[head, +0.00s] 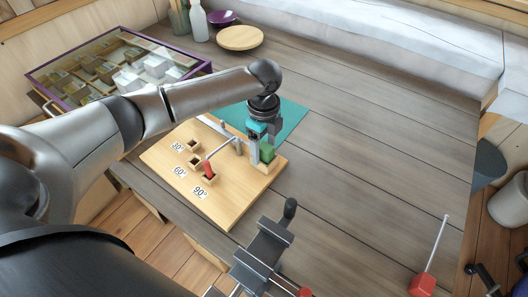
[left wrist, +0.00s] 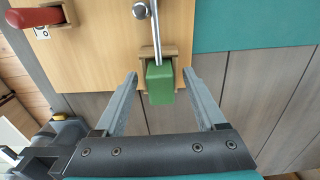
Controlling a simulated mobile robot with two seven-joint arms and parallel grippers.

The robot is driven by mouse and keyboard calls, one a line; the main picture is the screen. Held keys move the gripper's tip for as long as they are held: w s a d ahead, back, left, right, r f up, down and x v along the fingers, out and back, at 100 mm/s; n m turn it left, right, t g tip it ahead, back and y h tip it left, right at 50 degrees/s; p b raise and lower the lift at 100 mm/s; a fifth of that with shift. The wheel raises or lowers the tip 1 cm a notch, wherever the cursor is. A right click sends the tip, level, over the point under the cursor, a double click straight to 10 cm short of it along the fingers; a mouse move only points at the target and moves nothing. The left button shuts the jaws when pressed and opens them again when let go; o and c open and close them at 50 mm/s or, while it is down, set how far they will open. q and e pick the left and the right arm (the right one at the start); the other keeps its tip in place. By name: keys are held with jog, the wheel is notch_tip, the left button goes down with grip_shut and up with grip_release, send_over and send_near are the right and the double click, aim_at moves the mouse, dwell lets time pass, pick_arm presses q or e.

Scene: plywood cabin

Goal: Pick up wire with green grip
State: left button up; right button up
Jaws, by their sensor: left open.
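The green grip (head: 267,152) stands at the right end of the light wooden board, under my left gripper (head: 259,150). In the left wrist view the green grip (left wrist: 160,86) sits at a small wooden holder (left wrist: 171,52), with a metal wire (left wrist: 156,30) running up from it. My left gripper (left wrist: 160,74) is open there, one finger on each side of the green grip, with a visible gap on both sides. My right gripper does not show in either view.
The board (head: 225,205) has slots marked 30°, 60° and 90°, and a red grip (head: 209,169). A dark metal device (head: 262,255) stands at the table's front edge. Another red-gripped wire (head: 424,284) is at the lower right.

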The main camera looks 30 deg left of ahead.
pick_arm(q)
grip_shut()
dwell(0.5)
